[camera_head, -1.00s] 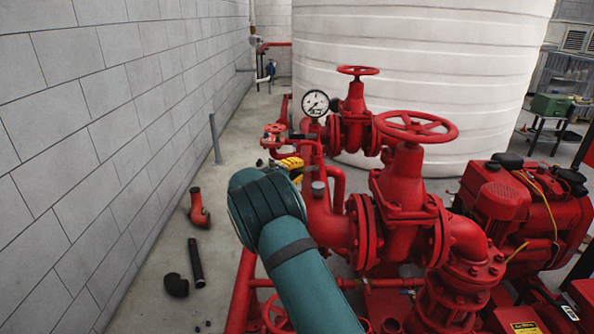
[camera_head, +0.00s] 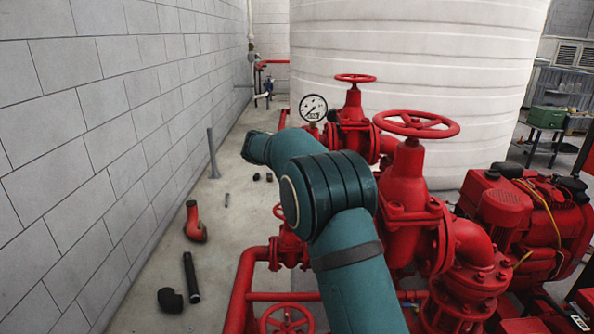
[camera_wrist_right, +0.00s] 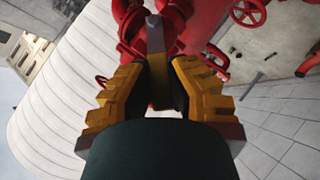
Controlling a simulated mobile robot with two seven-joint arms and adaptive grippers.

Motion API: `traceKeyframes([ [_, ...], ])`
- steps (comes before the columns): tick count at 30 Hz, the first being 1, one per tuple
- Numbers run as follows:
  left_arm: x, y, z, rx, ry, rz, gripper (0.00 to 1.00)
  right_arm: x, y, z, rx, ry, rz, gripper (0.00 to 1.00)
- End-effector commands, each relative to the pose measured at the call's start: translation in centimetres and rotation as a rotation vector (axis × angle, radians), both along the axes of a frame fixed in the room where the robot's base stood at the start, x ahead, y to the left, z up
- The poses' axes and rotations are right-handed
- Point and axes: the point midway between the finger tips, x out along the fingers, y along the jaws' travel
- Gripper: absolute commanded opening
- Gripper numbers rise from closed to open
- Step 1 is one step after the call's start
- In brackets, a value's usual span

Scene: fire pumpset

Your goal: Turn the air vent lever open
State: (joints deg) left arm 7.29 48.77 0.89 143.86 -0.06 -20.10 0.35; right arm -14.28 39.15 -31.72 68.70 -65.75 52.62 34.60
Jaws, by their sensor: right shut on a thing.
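My right gripper (camera_wrist_right: 160,78) shows in the right wrist view with its yellow fingers on both sides of a narrow grey-brown bar, which looks like the air vent lever (camera_wrist_right: 156,40). The fingers are shut on this bar. Red pipework lies right behind it. In the head view my teal right arm reaches across the pipes and hides the right gripper and the lever. How far the lever is turned cannot be told. My left gripper is in neither view.
A pressure gauge (camera_head: 313,107) and red valves with handwheels, one large (camera_head: 415,123), stand close to my arm. A white tank (camera_head: 420,60) is behind and a red engine (camera_head: 520,215) is at right. Loose pipe pieces (camera_head: 191,277) lie on the floor by the wall.

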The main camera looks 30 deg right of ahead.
Motion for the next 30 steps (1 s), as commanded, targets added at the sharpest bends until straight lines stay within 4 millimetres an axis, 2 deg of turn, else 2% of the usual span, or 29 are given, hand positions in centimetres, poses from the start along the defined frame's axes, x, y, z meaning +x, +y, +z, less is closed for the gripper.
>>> traceKeyframes([
  [1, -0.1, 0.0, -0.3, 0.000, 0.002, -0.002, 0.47, -0.3, -0.6, 0.4, 0.035, -0.029, -0.005, 0.00],
  [18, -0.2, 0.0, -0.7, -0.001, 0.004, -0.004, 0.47, -1.7, -2.9, 1.7, 0.475, -0.294, -0.006, 0.00],
  [30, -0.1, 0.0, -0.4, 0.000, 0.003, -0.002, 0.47, -2.3, -3.8, 1.7, 0.652, -0.400, -0.005, 0.00],
])
